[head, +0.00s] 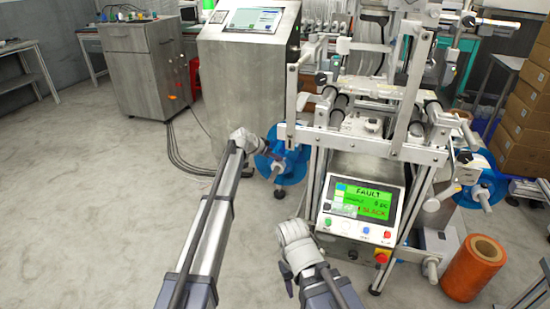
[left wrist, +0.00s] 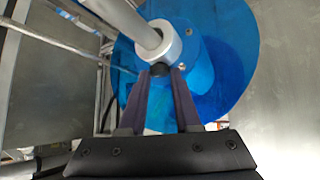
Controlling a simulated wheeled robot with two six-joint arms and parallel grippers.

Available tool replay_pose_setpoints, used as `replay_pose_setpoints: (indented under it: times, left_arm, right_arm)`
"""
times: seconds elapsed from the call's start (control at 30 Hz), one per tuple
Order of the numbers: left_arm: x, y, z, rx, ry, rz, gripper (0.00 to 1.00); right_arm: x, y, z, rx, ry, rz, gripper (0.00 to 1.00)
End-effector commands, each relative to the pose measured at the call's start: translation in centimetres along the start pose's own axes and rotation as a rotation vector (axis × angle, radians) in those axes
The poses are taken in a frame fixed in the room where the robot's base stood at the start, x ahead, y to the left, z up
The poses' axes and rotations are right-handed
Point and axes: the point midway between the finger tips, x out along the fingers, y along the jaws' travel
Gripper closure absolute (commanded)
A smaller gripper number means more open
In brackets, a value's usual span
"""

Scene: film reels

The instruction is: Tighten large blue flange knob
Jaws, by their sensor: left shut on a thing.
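A large blue flange (head: 293,165) sits on the shaft at the left side of the machine. In the left wrist view the blue flange (left wrist: 225,50) fills the middle, with a grey hub and metal shaft in front of it. A small dark knob (left wrist: 160,69) sticks out from the lower side of the hub. My left gripper (head: 275,155) is at the flange's hub. In the left wrist view its two fingers (left wrist: 161,74) are shut on the knob. My right arm's white wrist is in front of the machine's panel; its fingers cannot be made out.
The machine's control panel (head: 363,203) shows a green FAULT screen. Another blue flange (head: 484,178) is on the machine's right side. An orange roll (head: 473,268) stands on the floor at the right. A steel cabinet (head: 245,85) stands behind. The floor at left is clear.

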Motion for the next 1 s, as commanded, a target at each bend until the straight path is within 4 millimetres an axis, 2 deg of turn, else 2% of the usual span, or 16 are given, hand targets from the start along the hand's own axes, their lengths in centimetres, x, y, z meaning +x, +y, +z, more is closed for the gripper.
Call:
replay_pose_setpoints:
  times: [0.6, 0.63, 0.9, 1.0]
  left_arm:
    - [0.01, -0.10, 0.04, 0.036, -0.002, 0.036, 1.00]
    - [0.01, -0.09, 0.04, 0.036, -0.002, 0.036, 0.68]
    - [0.01, -0.12, 0.01, 0.036, -0.001, 0.035, 0.38]
    - [0.01, -0.16, -0.01, 0.035, 0.000, 0.034, 0.38]
  right_arm:
    - [0.05, -0.01, 0.00, 0.000, 0.000, 0.000, 0.50]
    - [0.05, -0.01, 0.00, 0.000, 0.000, 0.000, 0.50]
    - [0.04, -0.01, 0.00, 0.000, 0.000, 0.000, 0.50]
    - [0.04, -0.01, 0.00, 0.000, 0.000, 0.000, 0.50]
